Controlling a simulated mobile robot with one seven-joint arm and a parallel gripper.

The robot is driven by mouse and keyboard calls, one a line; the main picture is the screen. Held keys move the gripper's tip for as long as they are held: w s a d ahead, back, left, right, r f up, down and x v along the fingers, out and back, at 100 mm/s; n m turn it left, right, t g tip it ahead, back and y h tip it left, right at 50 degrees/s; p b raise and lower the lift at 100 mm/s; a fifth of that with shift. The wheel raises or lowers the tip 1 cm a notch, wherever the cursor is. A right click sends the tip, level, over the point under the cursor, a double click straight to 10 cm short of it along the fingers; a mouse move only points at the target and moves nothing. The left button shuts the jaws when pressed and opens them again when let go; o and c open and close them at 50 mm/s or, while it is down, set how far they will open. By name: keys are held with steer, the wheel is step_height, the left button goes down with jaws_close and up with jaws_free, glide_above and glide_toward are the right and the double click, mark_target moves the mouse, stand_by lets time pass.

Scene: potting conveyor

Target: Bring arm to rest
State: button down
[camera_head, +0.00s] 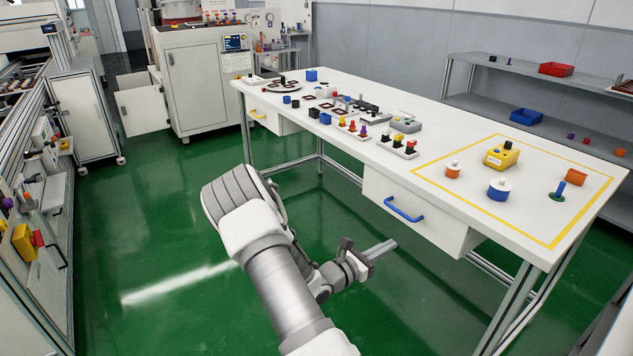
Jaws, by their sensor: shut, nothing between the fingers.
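My arm (275,275) reaches up from the bottom middle of the view and bends at its elbow above the green floor. My gripper (386,247) is at its end, pointing right, in front of the white table and below the level of its top. Its fingers are together with nothing visible between them. It appears apart from the drawer with the blue handle, though the exact gap is hard to tell.
The white table (330,148) holds many small parts and a yellow-outlined area at right. Its closed drawer (413,212) has a blue handle (403,209). A conveyor frame (60,215) stands at left. A cabinet (205,80) has its door (143,110) open. The green floor (160,230) between is clear.

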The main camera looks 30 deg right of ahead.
steer(key=s+a+r+m+g+y, duration=0.5)
steer(key=s+a+r+m+y, duration=0.25)
steer(key=a+r+m, duration=0.35)
steer(key=s+a+r+m+t+y, duration=0.3)
steer(key=a+r+y, duration=0.15)
steer(key=a, duration=0.35)
steer(key=s+a+r+m+t+y, duration=0.25)
steer(key=a+r, duration=0.25)
steer(key=a, duration=0.4)
steer(key=s+a+r+m+t+y, duration=0.2)
steer(key=s+a+r+t+y, duration=0.2)
steer(key=a, duration=0.4)
step_height(320, 180, up, 17)
steer(key=p, duration=1.7)
steer(key=shift+w+d+r+p, duration=0.2)
steer(key=shift+p, duration=0.1)
steer(key=shift+h, duration=0.25)
